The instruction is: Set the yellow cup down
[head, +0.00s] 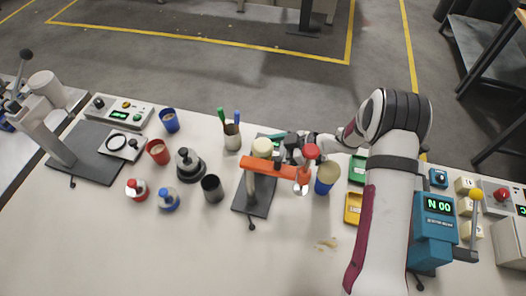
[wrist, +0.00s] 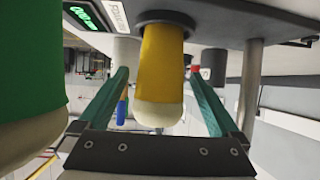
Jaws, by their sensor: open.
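In the wrist view, where the bench top is uppermost, the yellow cup (wrist: 162,58) stands between my gripper's (wrist: 155,92) two teal fingers. Its cream end points away from the bench, and its other end meets a dark round base (wrist: 165,17). The fingers are open, with a visible gap on both sides of the cup. In the head view a cream top (head: 262,147), apparently this cup's, shows behind an orange bar. My gripper (head: 275,140) is beside it, partly hidden; the cup's yellow side is hard to see there.
The orange bar (head: 272,168) stands close in front on a dark plate (head: 246,203). A green object (wrist: 28,75) is close at left in the wrist view. A pen holder (head: 232,139), a dark cup (head: 212,189) and a blue cup (head: 323,186) stand nearby. The front bench is mostly clear.

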